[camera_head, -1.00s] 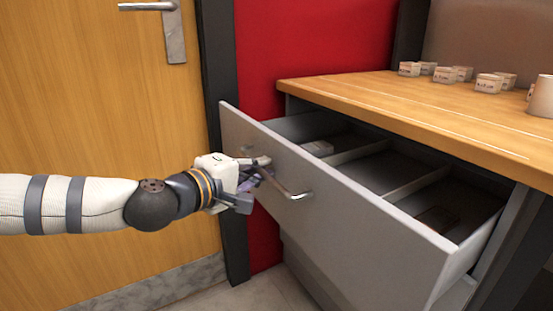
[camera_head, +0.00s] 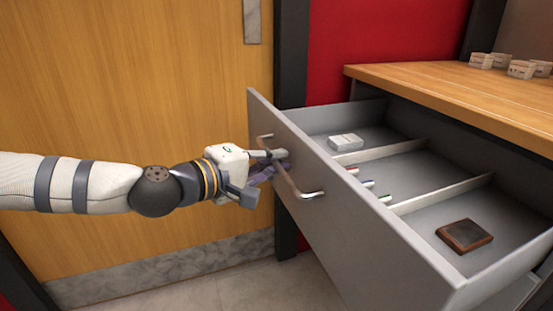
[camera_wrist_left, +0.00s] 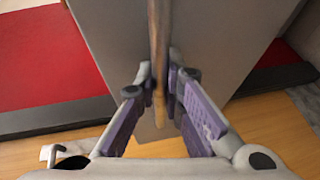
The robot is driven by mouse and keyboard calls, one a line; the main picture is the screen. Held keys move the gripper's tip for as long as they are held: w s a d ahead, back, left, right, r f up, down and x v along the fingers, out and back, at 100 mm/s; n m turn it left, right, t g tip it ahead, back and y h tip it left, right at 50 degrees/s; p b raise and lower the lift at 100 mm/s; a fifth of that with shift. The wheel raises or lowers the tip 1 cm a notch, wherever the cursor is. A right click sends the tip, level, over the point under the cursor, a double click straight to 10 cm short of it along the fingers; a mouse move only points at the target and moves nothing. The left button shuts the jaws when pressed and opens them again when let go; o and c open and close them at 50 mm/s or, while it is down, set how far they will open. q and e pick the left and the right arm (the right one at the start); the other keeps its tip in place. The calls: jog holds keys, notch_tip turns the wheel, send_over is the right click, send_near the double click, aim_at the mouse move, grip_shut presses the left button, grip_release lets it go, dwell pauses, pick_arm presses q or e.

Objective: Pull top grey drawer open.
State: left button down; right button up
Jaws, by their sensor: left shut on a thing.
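The top grey drawer (camera_head: 345,215) is pulled well out of the wooden-topped cabinet in the head view, with its inside showing. Its metal bar handle (camera_head: 298,184) runs along the front panel. My left gripper (camera_head: 268,164) is shut on the handle near its left end. In the left wrist view the handle (camera_wrist_left: 158,45) passes between the purple-padded fingers of the gripper (camera_wrist_left: 165,100), with the grey drawer front (camera_wrist_left: 215,40) behind it. My right gripper is not in view.
The drawer holds a white box (camera_head: 345,142), several pens (camera_head: 369,184) and a brown block (camera_head: 464,235) in divided compartments. Small boxes (camera_head: 521,69) stand on the wooden top (camera_head: 450,95). A wooden door (camera_head: 130,90) is behind my arm.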

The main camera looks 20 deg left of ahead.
pick_arm(q)
jog(key=c, duration=2)
grip_release()
jog(key=shift+o, duration=0.2)
jog(key=v, duration=1.2)
